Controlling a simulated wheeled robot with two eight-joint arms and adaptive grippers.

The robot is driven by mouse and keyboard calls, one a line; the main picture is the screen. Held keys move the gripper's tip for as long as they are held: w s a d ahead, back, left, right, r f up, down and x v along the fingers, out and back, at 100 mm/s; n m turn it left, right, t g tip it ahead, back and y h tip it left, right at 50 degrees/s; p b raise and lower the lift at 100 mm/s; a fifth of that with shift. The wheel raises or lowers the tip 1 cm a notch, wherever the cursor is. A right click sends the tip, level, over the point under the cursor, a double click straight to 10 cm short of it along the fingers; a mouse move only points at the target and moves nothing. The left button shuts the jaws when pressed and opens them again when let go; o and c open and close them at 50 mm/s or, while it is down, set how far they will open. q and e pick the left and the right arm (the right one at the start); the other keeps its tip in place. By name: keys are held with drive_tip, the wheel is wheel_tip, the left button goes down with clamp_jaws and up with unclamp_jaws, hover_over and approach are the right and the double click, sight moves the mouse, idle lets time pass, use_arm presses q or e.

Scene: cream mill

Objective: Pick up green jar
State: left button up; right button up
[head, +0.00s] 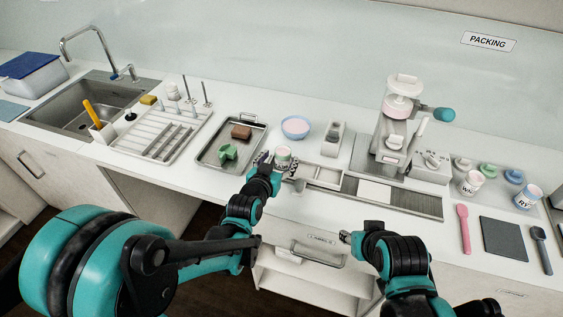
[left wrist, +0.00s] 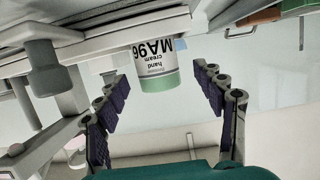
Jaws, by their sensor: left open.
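The green jar (head: 283,154) stands on the counter just right of the metal tray. It is a small jar with a white label and a green top. In the left wrist view the jar (left wrist: 158,70) appears upside down, with lettering "MA96" and "hand cream". My left gripper (head: 271,160) is open right beside the jar on its near left side. In the left wrist view its fingers (left wrist: 160,82) stand apart on either side of the jar, with gaps showing. My right gripper (head: 346,238) is low in front of the counter, away from the jar; its jaw opening is unclear.
The metal tray (head: 213,161) holds a green piece (head: 228,152) and a brown block (head: 241,132). The filling machine (head: 395,130) stands further right.

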sight(280, 158)
use_arm(q)
drive_tip(key=b+x, duration=0.1)
drive_tip(key=x, duration=0.2)
drive_tip(key=shift+w+d, duration=0.15)
drive_tip(key=shift+w, duration=0.05)
drive_tip(key=c, duration=1.3)
drive_tip(key=shift+r, duration=0.15)
